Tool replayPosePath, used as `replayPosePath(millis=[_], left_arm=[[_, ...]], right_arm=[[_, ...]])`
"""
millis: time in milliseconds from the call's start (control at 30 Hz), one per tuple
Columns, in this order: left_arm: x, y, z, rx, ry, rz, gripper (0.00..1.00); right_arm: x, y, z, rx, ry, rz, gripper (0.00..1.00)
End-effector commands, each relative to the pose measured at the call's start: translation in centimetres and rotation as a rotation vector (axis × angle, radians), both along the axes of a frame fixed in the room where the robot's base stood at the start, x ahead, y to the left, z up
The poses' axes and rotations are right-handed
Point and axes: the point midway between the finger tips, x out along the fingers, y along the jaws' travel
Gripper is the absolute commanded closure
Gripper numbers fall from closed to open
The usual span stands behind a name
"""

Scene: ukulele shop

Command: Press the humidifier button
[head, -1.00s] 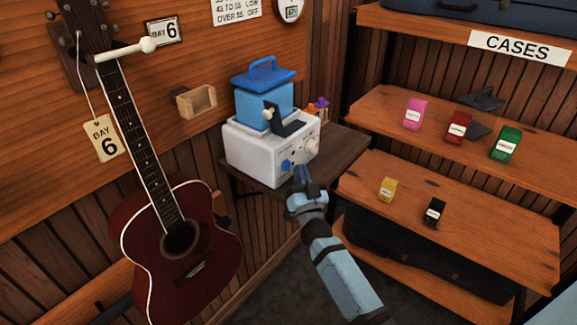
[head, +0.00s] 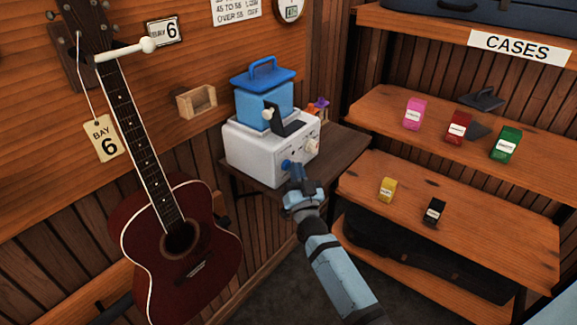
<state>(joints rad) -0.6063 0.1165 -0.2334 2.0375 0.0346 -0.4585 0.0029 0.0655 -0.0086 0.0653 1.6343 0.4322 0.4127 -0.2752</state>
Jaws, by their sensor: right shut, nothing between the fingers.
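The humidifier is a white box (head: 250,154) with a blue lidded tank (head: 264,100) on top, standing on a small dark wooden table. A round blue button (head: 287,165) is on its front face, low down. My right gripper (head: 294,170) is shut and empty, its fingertips right by the blue button. I cannot tell whether they touch it. My left gripper is not in view.
A guitar (head: 180,235) hangs on the wall at left. Shelves (head: 475,215) at right hold several small coloured boxes, such as a yellow one (head: 387,189). A small wooden holder (head: 196,101) is on the wall. Small orange and purple items stand behind the humidifier.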

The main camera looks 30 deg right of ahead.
Motion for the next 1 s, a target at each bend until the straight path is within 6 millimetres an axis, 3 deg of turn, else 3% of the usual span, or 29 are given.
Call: replayPosePath(millis=[700, 1000], left_arm=[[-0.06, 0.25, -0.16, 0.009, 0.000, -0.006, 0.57], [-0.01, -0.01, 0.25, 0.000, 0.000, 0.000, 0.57]], right_arm=[[0.78, 0.35, -0.06, 0.000, 0.001, 0.000, 1.00], [0.19, 0.10, -0.06, -0.001, 0.002, 0.000, 1.00]])
